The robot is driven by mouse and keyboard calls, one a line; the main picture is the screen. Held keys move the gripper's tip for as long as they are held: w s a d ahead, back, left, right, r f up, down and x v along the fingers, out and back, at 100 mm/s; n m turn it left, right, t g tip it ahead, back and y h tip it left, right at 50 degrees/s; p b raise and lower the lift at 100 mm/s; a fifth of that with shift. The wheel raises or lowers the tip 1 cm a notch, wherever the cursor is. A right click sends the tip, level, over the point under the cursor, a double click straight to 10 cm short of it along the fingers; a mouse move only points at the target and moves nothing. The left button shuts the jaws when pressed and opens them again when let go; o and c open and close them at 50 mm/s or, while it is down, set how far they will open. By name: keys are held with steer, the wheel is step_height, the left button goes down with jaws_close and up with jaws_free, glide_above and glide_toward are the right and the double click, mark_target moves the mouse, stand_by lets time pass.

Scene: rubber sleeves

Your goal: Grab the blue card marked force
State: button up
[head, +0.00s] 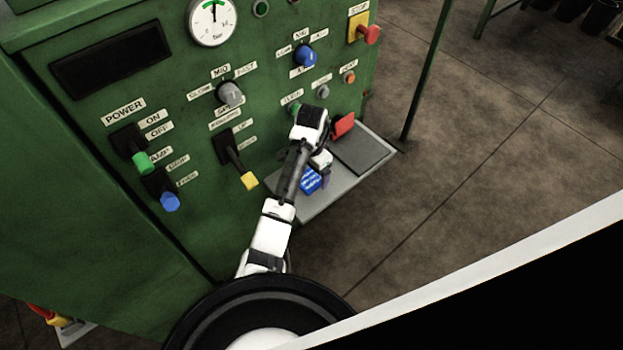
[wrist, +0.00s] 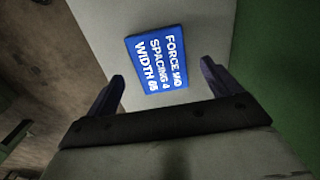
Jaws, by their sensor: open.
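The blue card (wrist: 158,61) lies on a light grey shelf (wrist: 118,18). In the wrist view its white print reads FORCE, SPACING and WIDTH, with the end of the first line hard to read. In the head view the card (head: 310,180) is partly covered by my arm. My gripper (wrist: 162,72) is open and empty, its two dark fingers apart on either side of the card's near edge. The card lies just beyond and between the fingertips, and I cannot tell how high above it they are. In the head view my gripper (head: 324,172) is over the shelf.
The shelf (head: 313,207) juts from a green machine panel (head: 190,60) with levers, knobs and a gauge. A dark pad (head: 361,152) lies at the shelf's right end, and a red piece (head: 343,125) stands behind it. Open floor lies right of the shelf.

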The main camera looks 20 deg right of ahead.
steer(key=shift+f, duration=1.1)
steer(key=c, duration=1.1)
steer(key=shift+o, duration=0.2)
steer(key=shift+r, duration=0.1)
